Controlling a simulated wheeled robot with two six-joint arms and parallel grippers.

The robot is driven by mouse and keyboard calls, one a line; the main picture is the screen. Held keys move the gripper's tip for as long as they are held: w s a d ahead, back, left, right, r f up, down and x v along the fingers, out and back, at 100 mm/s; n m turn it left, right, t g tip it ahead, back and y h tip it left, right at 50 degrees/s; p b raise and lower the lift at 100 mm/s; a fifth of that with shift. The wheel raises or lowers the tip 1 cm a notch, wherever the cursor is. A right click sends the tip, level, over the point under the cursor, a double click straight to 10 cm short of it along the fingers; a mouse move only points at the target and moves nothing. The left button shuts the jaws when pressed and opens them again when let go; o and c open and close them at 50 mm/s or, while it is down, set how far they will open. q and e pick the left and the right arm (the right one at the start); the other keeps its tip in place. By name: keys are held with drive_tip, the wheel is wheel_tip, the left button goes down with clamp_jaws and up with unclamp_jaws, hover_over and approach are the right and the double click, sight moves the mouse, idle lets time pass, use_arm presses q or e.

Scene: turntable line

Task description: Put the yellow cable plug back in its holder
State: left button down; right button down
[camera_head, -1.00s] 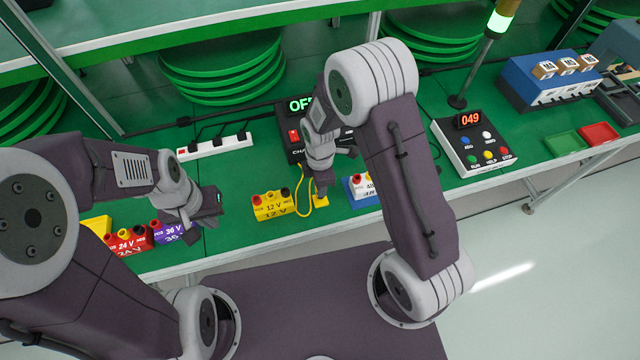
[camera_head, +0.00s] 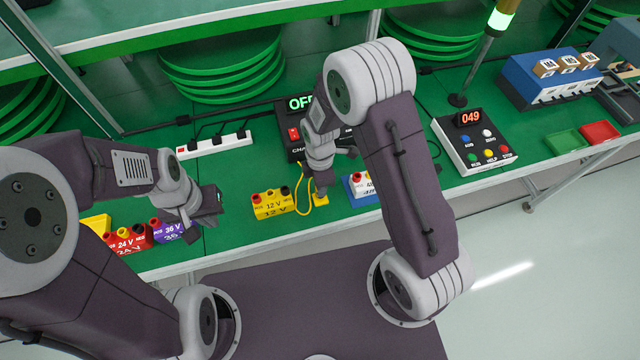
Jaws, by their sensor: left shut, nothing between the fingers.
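The yellow cable (camera_head: 299,198) curves from beside the yellow 12 V block (camera_head: 270,205) to a small yellow piece (camera_head: 321,201) at the table's front edge. I cannot tell whether that piece is the plug, its holder or both. My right gripper (camera_head: 320,189) points down directly over it. Its fingers are small and partly hidden, so I cannot tell their opening or whether they hold the plug. My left gripper (camera_head: 214,200) is shut and empty, left of the 12 V block and above the purple 36 V block (camera_head: 175,229).
A red 24 V block (camera_head: 128,240) stands at the front left. A blue block (camera_head: 361,191) is just right of the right gripper. Behind are a charger with an OFF display (camera_head: 300,103) and a white power strip (camera_head: 214,146). A button box (camera_head: 474,143) stands to the right.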

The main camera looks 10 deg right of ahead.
idle(0.3)
drive_tip(key=c, duration=1.2)
unclamp_jaws()
drive_tip(key=shift+o, duration=0.2)
drive_tip(key=shift+r+p, duration=3.55)
drive_tip(key=shift+r, duration=0.25)
